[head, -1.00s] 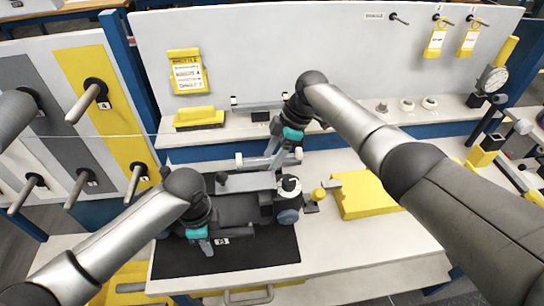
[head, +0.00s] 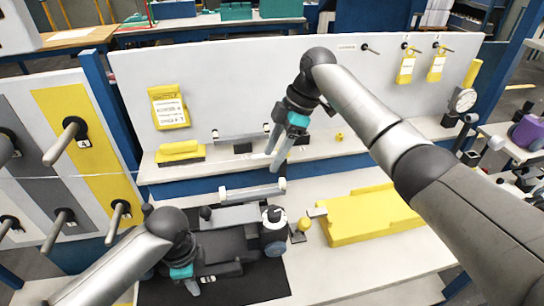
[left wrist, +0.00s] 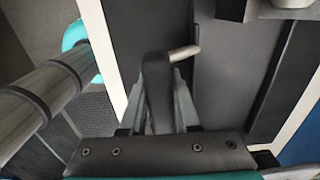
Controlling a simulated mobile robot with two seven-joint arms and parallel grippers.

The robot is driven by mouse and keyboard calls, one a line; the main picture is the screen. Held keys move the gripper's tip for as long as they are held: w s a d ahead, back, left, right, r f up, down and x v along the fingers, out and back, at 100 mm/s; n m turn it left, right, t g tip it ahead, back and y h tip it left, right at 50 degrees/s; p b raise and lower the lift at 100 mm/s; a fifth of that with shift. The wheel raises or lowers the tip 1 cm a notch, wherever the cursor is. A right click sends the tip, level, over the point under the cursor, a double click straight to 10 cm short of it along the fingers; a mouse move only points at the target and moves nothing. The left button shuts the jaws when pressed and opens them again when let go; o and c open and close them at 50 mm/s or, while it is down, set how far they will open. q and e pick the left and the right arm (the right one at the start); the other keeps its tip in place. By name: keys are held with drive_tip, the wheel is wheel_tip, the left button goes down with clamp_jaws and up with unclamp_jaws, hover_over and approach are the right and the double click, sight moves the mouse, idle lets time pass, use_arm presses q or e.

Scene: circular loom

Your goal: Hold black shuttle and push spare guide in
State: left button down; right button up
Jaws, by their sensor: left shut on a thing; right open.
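The black shuttle (head: 222,246) lies on a black mat (head: 262,286) on the table. It also shows in the left wrist view (left wrist: 232,75). My left gripper (head: 193,286) is at its near left side, shut on a dark part of it; in the left wrist view the fingers (left wrist: 165,95) close around a dark bar. A grey roller with white ends, seemingly the spare guide (head: 252,191), lies across the shuttle's far side; whether it is fully seated I cannot tell. My right gripper (head: 275,155) is open and empty, above and behind the roller.
A similar roller (head: 240,138) sits on the back shelf near a yellow-and-black block (head: 180,153). A yellow tray (head: 370,218) and a small yellow knob (head: 298,236) stand right of the shuttle. A pegboard with pegs is at left. The table's front right is clear.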

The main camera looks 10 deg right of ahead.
use_arm(q)
drive_tip(key=shift+s, duration=0.1)
drive_tip(key=c, duration=0.6)
unclamp_jaws()
drive_tip(key=shift+o, duration=0.2)
wheel_tip(320, 180, up, 12)
drive_tip(key=shift+r, duration=0.1)
